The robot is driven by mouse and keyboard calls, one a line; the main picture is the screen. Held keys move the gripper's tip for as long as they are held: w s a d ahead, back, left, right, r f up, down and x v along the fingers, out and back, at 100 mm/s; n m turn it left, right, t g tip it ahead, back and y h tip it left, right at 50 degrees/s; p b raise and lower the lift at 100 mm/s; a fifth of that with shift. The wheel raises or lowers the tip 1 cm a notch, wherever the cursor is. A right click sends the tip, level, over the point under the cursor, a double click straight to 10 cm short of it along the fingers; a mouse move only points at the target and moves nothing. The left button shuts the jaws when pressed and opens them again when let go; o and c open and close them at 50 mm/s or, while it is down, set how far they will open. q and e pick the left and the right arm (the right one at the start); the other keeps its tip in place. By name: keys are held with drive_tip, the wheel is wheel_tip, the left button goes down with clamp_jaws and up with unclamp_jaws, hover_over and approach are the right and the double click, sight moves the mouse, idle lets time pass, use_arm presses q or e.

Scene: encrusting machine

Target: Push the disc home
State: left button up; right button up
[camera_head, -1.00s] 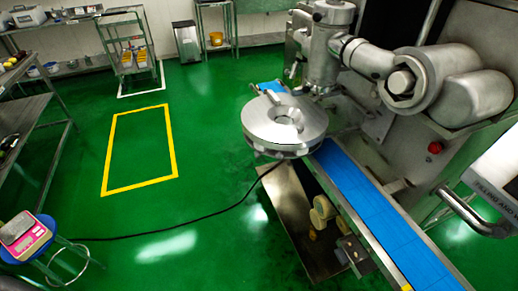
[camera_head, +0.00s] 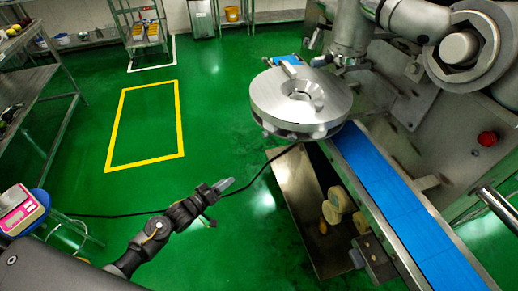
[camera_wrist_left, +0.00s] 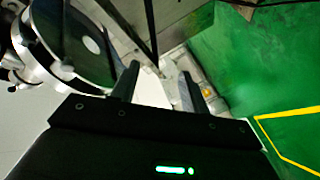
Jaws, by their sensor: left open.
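The silver disc (camera_head: 268,95) with a central hole sits under the upright metal head of the machine, above the blue belt. A thicker metal body with a notched edge shows beneath it; I cannot tell whether there is a gap between them. My left gripper (camera_head: 228,184) is in front of the disc, lower and to its left in the picture, clearly apart from it. In the left wrist view its two dark fingers (camera_wrist_left: 160,86) are spread with nothing between them. A shaded round part (camera_wrist_left: 75,35) shows at upper left there. My right gripper is not in view.
The blue conveyor belt (camera_head: 390,195) runs down to the right beside the machine body with a red button (camera_head: 487,138). A metal tray (camera_head: 303,222) lies under it. A black cable (camera_head: 110,214) crosses the green floor. A stool with a pink scale (camera_head: 17,214) stands at left.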

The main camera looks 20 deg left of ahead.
use_arm(q)
drive_tip(key=d+r+m+t+h+b, duration=0.1)
drive_tip(key=d+r+h, duration=0.15)
drive_tip(key=r, duration=0.55)
drive_tip(key=d+r+h+b, duration=0.1)
drive_tip(key=d+r+h, duration=0.1)
drive_tip(key=r+h, duration=0.35)
drive_tip(key=w+d+r+y, duration=0.1)
drive_tip(key=w+d+r, duration=0.1)
drive_tip(key=w+d, duration=0.1)
drive_tip(key=w+d+r+y+p, duration=0.1)
drive_tip(key=w+d, duration=0.2)
drive_tip(key=w, duration=0.2)
drive_tip(key=shift+w+d+r, duration=0.15)
drive_tip(key=shift+w+r, duration=0.15)
drive_tip(key=shift+r, duration=0.1)
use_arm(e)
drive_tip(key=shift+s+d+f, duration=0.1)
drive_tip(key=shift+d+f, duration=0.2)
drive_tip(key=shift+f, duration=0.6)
use_arm(q)
drive_tip(key=shift+c, duration=0.3)
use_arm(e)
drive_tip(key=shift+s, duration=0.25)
use_arm(q)
clamp_jaws()
